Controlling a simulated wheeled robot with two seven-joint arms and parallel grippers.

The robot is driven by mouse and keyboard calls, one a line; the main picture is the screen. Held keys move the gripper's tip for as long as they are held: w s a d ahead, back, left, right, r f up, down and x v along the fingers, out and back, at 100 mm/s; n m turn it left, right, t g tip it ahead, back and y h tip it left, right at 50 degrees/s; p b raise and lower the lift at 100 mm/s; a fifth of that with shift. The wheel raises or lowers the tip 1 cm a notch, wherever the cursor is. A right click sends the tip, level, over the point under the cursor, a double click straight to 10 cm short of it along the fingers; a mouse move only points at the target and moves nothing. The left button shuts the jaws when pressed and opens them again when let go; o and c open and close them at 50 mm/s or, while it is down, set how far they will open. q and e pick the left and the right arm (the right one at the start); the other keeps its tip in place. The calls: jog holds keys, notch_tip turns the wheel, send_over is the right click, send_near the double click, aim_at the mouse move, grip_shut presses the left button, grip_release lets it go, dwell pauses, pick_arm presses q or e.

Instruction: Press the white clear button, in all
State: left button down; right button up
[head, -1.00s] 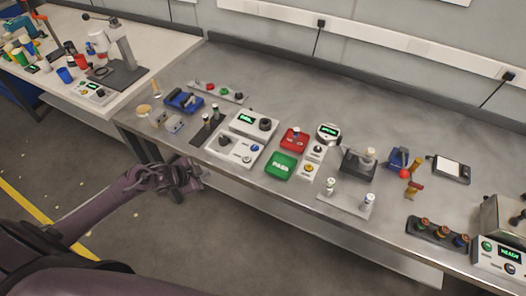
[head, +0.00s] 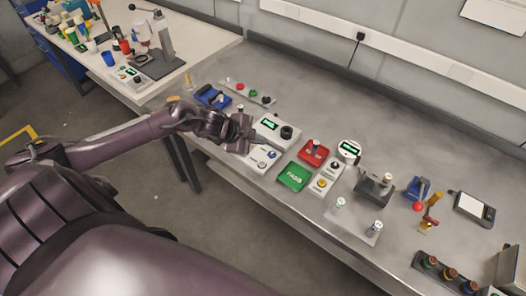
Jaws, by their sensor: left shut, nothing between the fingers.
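The white control box (head: 283,145) stands on the steel bench, with a green-lit display (head: 269,125), a black knob (head: 287,132) and a blue button (head: 272,154). A small pale button (head: 262,164) sits at its front edge; I cannot read its label, so I cannot tell whether it is the clear button. My left gripper (head: 259,141) is shut and empty. It reaches over the box's left part and hides some of its face; I cannot tell whether it touches. My right gripper is not in view.
Right of the box are a red tray (head: 313,155), a green PASS tray (head: 293,177) and a small panel with a yellow button (head: 321,184). A strip with several coloured buttons (head: 248,94) lies behind. Bare bench (head: 390,130) lies at the back right.

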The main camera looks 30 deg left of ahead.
pick_arm(q)
jog(key=b, duration=0.8)
send_over(259, 166)
notch_tip(259, 166, down, 8)
jog(key=shift+w+f, duration=0.1)
jog(key=shift+a+f, duration=0.1)
jog(key=shift+f, duration=0.2)
dwell(1.3)
jog(key=shift+f, duration=0.45)
jog(key=shift+f+b, duration=0.3)
jog(key=shift+f, duration=0.1)
dwell(0.6)
jog(key=shift+r, duration=0.15)
jog(key=shift+r+p, duration=0.65)
jog(key=shift+p, duration=0.2)
jog(key=shift+r, duration=0.1)
